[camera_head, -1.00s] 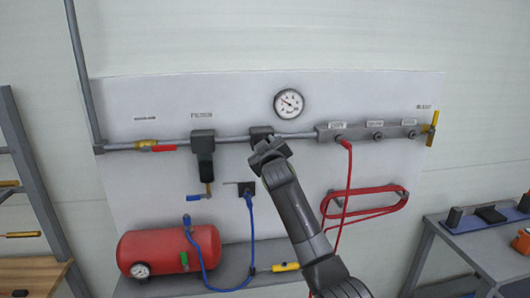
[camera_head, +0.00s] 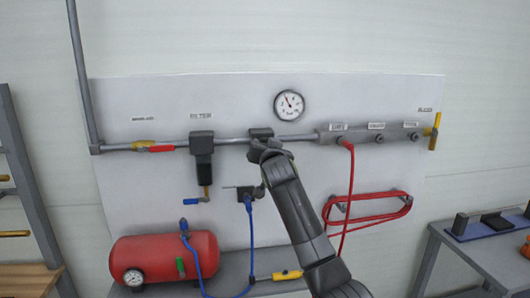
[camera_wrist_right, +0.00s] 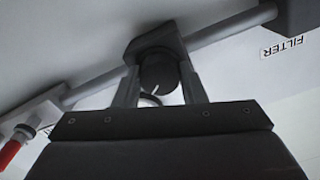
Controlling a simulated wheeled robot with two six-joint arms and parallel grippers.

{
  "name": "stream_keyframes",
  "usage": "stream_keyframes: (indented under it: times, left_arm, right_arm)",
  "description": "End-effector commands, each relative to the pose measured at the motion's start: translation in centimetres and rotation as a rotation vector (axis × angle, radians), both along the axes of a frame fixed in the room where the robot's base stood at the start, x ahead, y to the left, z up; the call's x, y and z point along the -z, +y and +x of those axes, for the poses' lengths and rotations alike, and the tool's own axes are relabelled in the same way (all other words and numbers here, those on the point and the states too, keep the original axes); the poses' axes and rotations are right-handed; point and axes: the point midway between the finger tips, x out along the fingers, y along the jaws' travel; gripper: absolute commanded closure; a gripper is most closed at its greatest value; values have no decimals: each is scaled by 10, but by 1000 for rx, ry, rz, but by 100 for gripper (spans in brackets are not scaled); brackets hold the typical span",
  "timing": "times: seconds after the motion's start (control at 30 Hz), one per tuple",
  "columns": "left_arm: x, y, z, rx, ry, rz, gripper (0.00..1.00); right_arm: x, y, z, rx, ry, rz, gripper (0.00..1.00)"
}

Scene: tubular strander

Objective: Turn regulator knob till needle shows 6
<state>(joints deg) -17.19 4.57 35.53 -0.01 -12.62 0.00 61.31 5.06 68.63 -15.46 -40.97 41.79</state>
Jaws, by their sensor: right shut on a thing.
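The regulator (camera_head: 260,133) sits on the grey pipe in the middle of the white panel. Its black knob (camera_wrist_right: 158,75) shows in the right wrist view with a white mark on it. My right gripper (camera_wrist_right: 160,85) has a finger on each side of the knob and is shut on it. In the head view the right gripper (camera_head: 264,153) covers the knob. The round white gauge (camera_head: 289,105) hangs above the pipe, to the right of the regulator. My left gripper is not in view.
A black filter (camera_head: 202,155) hangs left of the regulator. A manifold (camera_head: 360,137) with a red hose (camera_head: 350,190) is on the right. A red tank (camera_head: 165,260) with a blue hose stands below. A workbench (camera_head: 480,250) is at the right.

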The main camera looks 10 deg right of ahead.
Motion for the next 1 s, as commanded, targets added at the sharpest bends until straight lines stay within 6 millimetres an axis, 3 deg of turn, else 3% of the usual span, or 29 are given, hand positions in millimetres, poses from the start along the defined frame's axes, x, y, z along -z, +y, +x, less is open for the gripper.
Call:
stream_keyframes:
  times: [0.5,1.0]
  left_arm:
    - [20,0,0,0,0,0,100]
    - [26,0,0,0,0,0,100]
  right_arm:
    - [3,0,0,1,-12,441,86]
    - [3,0,0,2,-15,614,86]
